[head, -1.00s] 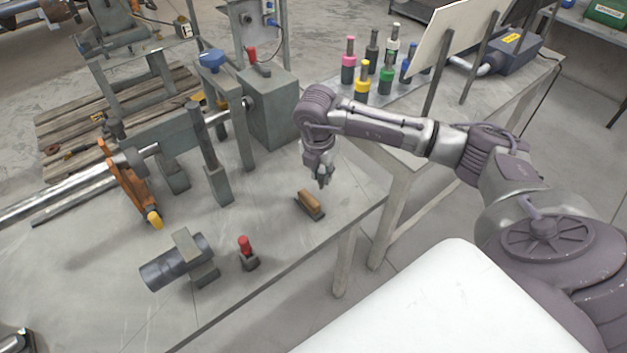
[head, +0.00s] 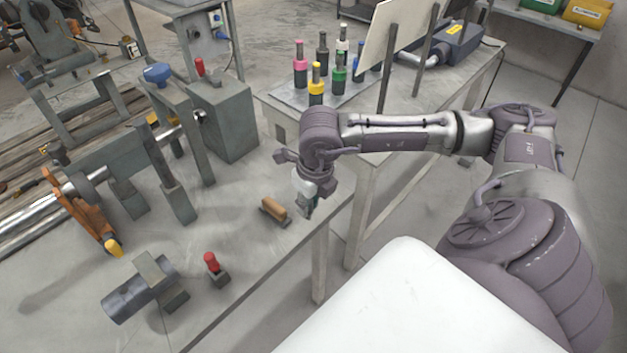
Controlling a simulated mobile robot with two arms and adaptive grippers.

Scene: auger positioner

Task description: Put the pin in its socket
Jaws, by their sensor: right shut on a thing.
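My right gripper (head: 308,208) is above the right part of the table, to the right of a wooden-handled brush and apart from it. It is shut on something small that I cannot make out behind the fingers. A red-topped pin (head: 211,262) stands upright in a small dark block near the table's front. Another red knob (head: 199,66) sits on top of the grey box-shaped block (head: 228,125) at the back. I cannot tell which opening is the socket. My left gripper is out of view.
The wooden-handled brush (head: 273,210) lies on the grey table (head: 235,235). A dark cylinder (head: 128,300) in a clamp lies front left. An orange lever (head: 85,212) and steel shaft (head: 30,225) stand at left. Coloured bottles (head: 316,88) are on the back table.

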